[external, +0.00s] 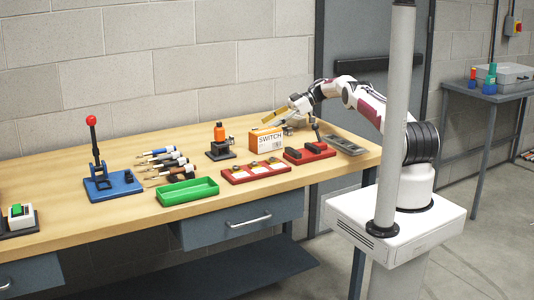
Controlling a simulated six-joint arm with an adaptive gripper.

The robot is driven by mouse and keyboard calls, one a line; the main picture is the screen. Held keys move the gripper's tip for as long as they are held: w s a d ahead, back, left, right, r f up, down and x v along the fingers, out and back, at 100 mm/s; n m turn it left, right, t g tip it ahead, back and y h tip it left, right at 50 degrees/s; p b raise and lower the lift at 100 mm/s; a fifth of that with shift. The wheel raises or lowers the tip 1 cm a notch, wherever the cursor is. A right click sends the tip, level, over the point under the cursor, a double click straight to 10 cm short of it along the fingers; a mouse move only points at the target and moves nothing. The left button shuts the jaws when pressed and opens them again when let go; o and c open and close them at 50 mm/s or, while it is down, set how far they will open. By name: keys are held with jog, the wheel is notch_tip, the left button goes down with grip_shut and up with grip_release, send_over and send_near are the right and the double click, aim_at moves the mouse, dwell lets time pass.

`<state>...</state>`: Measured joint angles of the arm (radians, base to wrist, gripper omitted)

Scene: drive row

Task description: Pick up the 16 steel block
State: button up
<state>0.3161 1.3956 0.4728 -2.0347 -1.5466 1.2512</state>
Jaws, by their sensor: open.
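No block can be read as marked 16 in the external view; markings are too small. A red holder (323,155) on the right part of the bench has dark block-like pieces and an upright dark piece on it. A longer red tray (238,180) to its left holds several small flat pieces. I cannot tell whether any of these is the steel block. My gripper (280,119) is open, low over the back of the bench, just above and behind the orange and white SWITCH box (267,142). The box partly hides the space below it, and no held thing is seen.
A green tray (188,194), several screwdrivers (165,163), a blue-based press with a red knob (112,186) and an orange-topped device (220,143) stand leftward. A grey tray (346,146) lies near the right edge. The wall is close behind; bare wood (65,185) shows at left.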

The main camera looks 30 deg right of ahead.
jog(key=shift+x, duration=0.9)
jog(key=shift+x, duration=2.55)
jog(key=shift+c, duration=0.4)
jog(key=c, duration=1.3)
jog(key=shift+r, duration=0.15)
jog(key=shift+r, duration=4.85)
